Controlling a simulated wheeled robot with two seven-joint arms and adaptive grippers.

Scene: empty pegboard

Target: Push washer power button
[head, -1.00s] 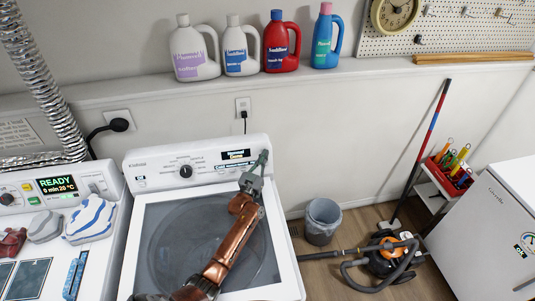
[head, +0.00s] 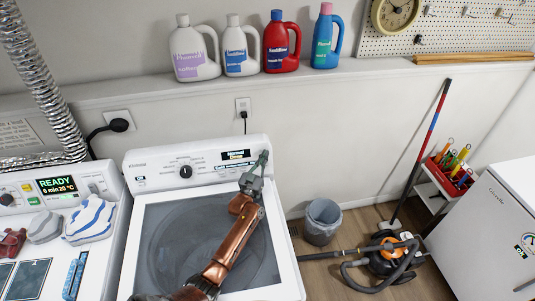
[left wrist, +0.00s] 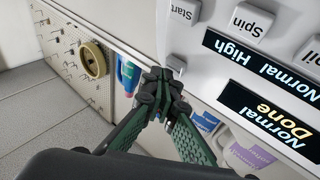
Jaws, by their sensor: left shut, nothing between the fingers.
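The white washer (head: 292,262) stands in the middle of the head view, with a dial (head: 186,171) and a lit display (head: 236,155) on its control panel. In the left wrist view the panel appears turned over, and the display (left wrist: 265,115) reads "Normal" and "Done". Start (left wrist: 184,11) and Spin (left wrist: 253,22) buttons show there. My left gripper (head: 264,155) is shut and empty at the panel's right end; its tips also show in the left wrist view (left wrist: 157,80). A small pale button (left wrist: 177,63) is beside the tips, partly hidden. I cannot tell whether they touch. My right gripper is out of view.
Detergent bottles (head: 281,45) stand on the ledge behind the washer. A dryer (head: 90,183) with folded cloths is at left. A bin (head: 322,221) and a vacuum cleaner (head: 385,255) are on the floor at right.

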